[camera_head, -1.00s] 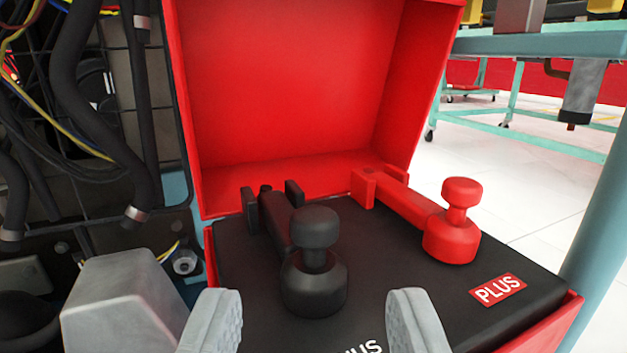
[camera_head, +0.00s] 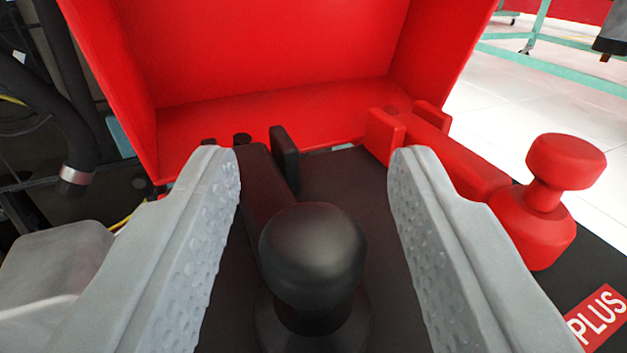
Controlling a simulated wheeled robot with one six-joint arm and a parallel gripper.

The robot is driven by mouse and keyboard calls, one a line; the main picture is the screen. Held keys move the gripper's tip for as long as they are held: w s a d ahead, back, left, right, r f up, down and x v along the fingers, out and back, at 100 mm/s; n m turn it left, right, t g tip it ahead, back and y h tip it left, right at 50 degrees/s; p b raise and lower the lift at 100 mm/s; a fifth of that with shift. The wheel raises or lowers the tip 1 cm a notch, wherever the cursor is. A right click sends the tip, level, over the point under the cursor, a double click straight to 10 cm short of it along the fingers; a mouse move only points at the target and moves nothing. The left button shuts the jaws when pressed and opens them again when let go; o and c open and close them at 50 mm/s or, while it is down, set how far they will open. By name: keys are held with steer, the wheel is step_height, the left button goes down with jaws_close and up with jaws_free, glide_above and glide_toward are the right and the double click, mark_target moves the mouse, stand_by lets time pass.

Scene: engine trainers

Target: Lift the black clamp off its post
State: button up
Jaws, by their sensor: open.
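The black clamp (camera_head: 312,255) has a round knob on a wider round base, with a bar running back to an upright bracket. My gripper (camera_head: 314,165) is open, one grey ridged finger on each side of the black clamp. The knob lies between the fingers with a gap on both sides, and I see no contact. The post under the clamp is hidden.
A red clamp (camera_head: 540,215) stands to the right, beside a red PLUS label (camera_head: 598,318). The red lid (camera_head: 250,60) stands open behind. Dark hoses (camera_head: 50,110) and a grey block (camera_head: 50,270) are at the left. White floor shows at upper right.

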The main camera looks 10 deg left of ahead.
jaws_close()
